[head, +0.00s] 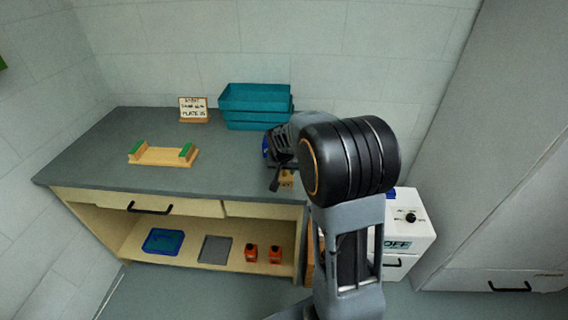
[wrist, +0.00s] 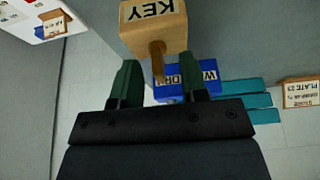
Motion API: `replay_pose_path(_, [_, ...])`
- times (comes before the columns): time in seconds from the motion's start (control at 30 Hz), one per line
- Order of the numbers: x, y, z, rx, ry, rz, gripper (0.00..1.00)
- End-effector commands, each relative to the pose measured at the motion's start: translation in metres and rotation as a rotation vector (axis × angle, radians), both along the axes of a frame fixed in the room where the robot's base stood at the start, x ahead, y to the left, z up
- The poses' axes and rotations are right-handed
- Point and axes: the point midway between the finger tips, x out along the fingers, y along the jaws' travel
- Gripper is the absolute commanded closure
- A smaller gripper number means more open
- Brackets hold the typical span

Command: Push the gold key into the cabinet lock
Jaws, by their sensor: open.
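My gripper (wrist: 161,82) is open, its two green-padded fingers apart. In the wrist view a light wooden block marked KEY (wrist: 150,14) lies just beyond the fingertips. A brown-gold peg-like piece (wrist: 157,58) sticks out of the block, its end reaching towards the gap between the fingers; it may be the gold key. In the head view my gripper (head: 277,176) is low over the bench's right end, beside the wooden block (head: 287,179), partly hidden by my arm. I cannot make out a cabinet lock in either view.
A blue block with partly hidden lettering (wrist: 172,74) lies behind the peg. Teal trays (head: 256,105), a plate sign (head: 194,108) and a wooden cradle (head: 162,155) stand on the bench (head: 100,150). A white box marked OFF (head: 408,225) stands right. The bench's left part is mostly clear.

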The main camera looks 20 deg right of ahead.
Motion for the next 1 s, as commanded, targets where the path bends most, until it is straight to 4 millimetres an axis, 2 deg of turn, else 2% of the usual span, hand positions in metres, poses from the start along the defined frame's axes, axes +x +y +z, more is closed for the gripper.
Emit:
replay_pose_path(0.47, [0.0025, -0.0015, -0.0065, 0.000, -0.001, 0.000, 0.61])
replay_pose_path(0.8, [0.0025, -0.0014, -0.0063, 0.000, -0.001, 0.000, 0.93])
replay_pose_path(0.9, [0.0024, -0.0014, -0.0062, 0.000, -0.001, 0.000, 1.00])
replay_pose_path(0.93, [0.0024, -0.0014, -0.0062, -0.001, -0.001, 0.001, 1.00])
replay_pose_path(0.97, [0.0024, -0.0014, -0.0062, -0.001, -0.001, 0.001, 0.85])
replay_pose_path(1.0, [0.0025, -0.0013, -0.0062, 0.000, -0.001, 0.001, 0.89])
